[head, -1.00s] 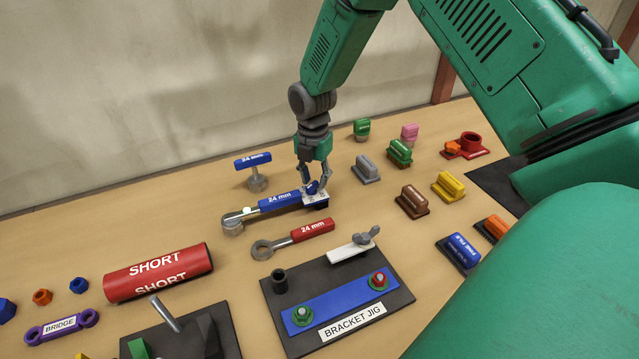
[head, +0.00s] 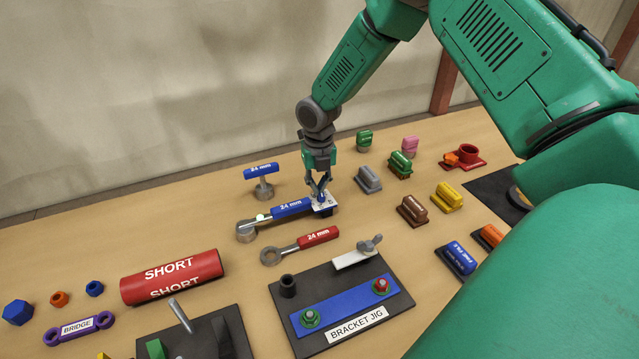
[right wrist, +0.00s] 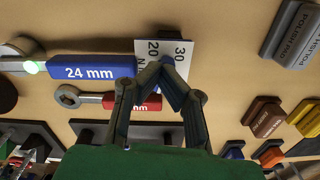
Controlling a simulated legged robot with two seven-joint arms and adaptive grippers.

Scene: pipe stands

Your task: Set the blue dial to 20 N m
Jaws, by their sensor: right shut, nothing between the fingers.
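The blue wrench marked 24 mm (head: 287,209) lies on the table, with a grey ring head at its left end and a small green light near it. At its right end is a white scale plate (head: 325,210); in the right wrist view the plate (right wrist: 180,47) shows 20 and 30. The blue dial on the plate is mostly hidden behind my fingers, so I cannot read its setting. My right gripper (head: 319,190) points down over the plate, its fingertips together and empty; the right wrist view shows the same tips (right wrist: 161,72) at the plate. My left gripper is out of view.
A red 24 mm wrench (head: 318,237) lies just in front, and the bracket jig (head: 390,312) is nearer. A blue T-handle tool (head: 262,172) stands behind left. Grey (head: 368,180) and brown (head: 412,210) blocks stand to the right. A red SHORT cylinder (head: 172,276) lies at left.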

